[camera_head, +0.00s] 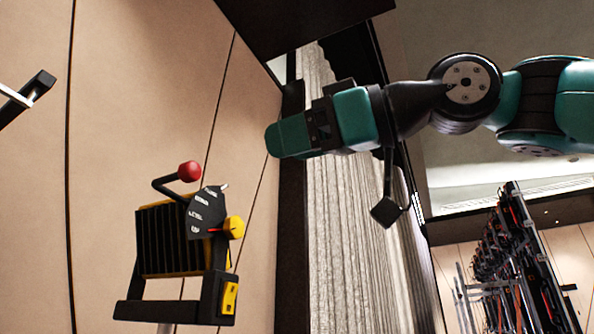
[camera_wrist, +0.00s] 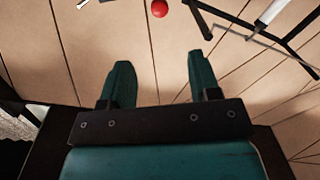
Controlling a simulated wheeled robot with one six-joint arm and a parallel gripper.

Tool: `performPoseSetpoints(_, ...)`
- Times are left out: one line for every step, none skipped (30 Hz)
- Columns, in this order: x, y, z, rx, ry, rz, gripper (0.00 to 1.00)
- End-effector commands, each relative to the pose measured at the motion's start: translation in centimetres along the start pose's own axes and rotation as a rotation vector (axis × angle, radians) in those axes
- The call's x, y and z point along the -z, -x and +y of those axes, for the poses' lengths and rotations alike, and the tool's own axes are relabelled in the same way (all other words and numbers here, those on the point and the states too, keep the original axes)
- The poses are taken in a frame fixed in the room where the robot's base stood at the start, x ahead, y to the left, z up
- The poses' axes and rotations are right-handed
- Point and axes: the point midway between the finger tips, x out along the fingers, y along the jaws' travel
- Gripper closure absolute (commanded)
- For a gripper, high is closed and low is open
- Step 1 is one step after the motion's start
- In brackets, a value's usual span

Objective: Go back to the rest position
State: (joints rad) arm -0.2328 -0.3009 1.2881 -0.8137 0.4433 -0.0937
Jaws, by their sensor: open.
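My gripper (camera_wrist: 160,85) shows in the wrist view with its two green fingers apart and nothing between them. In the head view my gripper (camera_head: 272,140) is at the end of my green and black arm, pointing left towards the beige panelled wall. Its fingers overlap there, so the gap between them does not show. It is up and to the right of a black device with a red ball knob (camera_head: 189,171), apart from it. The red knob (camera_wrist: 159,8) also shows in the wrist view, beyond the fingertips at the top edge.
The black device (camera_head: 170,240) has a labelled dial plate and a yellow knob (camera_head: 234,227). A metal bar handle (camera_head: 28,97) is at the far left. A rack with cables (camera_head: 515,265) stands at the lower right. A grey curtain (camera_head: 345,230) hangs behind my arm.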

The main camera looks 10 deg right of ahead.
Motion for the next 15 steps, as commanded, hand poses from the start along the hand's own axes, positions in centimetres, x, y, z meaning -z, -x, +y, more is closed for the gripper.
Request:
performPoseSetpoints(0.0,0.0,0.0,0.0,0.0,0.0,0.43)
performPoseSetpoints(0.0,0.0,0.0,0.0,0.0,0.0,0.43)
performPoseSetpoints(0.0,0.0,0.0,0.0,0.0,0.0,0.43)
performPoseSetpoints(0.0,0.0,0.0,0.0,0.0,0.0,0.43)
performPoseSetpoints(0.0,0.0,0.0,0.0,0.0,0.0,0.43)
performPoseSetpoints(0.0,0.0,0.0,0.0,0.0,0.0,0.43)
performPoseSetpoints(0.0,0.0,0.0,0.0,0.0,0.0,0.43)
performPoseSetpoints(0.0,0.0,0.0,0.0,0.0,0.0,0.43)
performPoseSetpoints(0.0,0.0,0.0,0.0,0.0,0.0,0.43)
performPoseSetpoints(-0.1,-0.1,0.0,0.0,-0.002,-0.002,0.43)
performPoseSetpoints(-0.3,-0.1,0.0,0.001,-0.005,-0.006,0.43)
performPoseSetpoints(-0.8,-0.3,0.0,0.004,-0.017,-0.018,0.43)
performPoseSetpoints(-1.6,-0.6,-0.1,0.007,-0.031,-0.033,0.43)
performPoseSetpoints(-2.5,-0.9,-0.1,0.011,-0.05,-0.053,0.43)
performPoseSetpoints(-4.2,-1.4,-0.3,0.02,-0.083,-0.089,0.43)
